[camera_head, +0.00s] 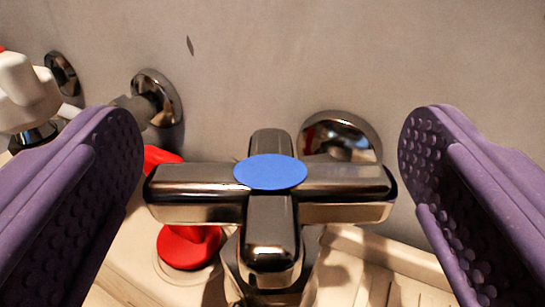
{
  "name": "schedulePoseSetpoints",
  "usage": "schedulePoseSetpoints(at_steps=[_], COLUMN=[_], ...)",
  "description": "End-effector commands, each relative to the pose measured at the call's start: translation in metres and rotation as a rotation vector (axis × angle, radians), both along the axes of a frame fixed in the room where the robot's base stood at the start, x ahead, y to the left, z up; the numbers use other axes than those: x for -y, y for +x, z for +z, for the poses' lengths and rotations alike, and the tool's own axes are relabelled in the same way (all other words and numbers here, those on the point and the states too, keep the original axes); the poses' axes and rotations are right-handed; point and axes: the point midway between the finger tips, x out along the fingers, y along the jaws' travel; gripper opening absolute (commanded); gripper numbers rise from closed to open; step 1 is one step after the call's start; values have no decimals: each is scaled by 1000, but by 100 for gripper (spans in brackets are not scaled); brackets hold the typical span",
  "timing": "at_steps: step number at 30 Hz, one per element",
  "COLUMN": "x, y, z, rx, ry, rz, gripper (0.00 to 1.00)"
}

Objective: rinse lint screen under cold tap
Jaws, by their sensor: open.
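A chrome cross-shaped tap handle (272,225) with a blue disc (271,172) on its top is in the middle of the camera_head view. My gripper (270,155) has two purple, dimpled fingers, one on each side of the handle. The lint screen cannot be seen, and neither can the tap's spout or any water.
A pale wall rises behind the handle, with chrome round wall fittings (157,97) on it. A red object (190,245) sits behind the handle at its left. A white and chrome fitting (27,95) is at the far left. A cream ribbed surface (385,270) lies below.

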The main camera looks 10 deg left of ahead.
Motion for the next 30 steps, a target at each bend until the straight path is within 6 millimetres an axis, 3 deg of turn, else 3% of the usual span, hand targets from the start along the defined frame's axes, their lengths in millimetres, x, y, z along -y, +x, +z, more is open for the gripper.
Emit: schedulePoseSetpoints(at_steps=[9,13,27,30], x=[14,16,17,14], y=[-54,-68,-72,-65], z=[3,2,1,13], rx=[-1,0,0,1], ry=[1,1,0,-21], rz=[-3,-2,-2,-11], gripper=[96,96,96,96])
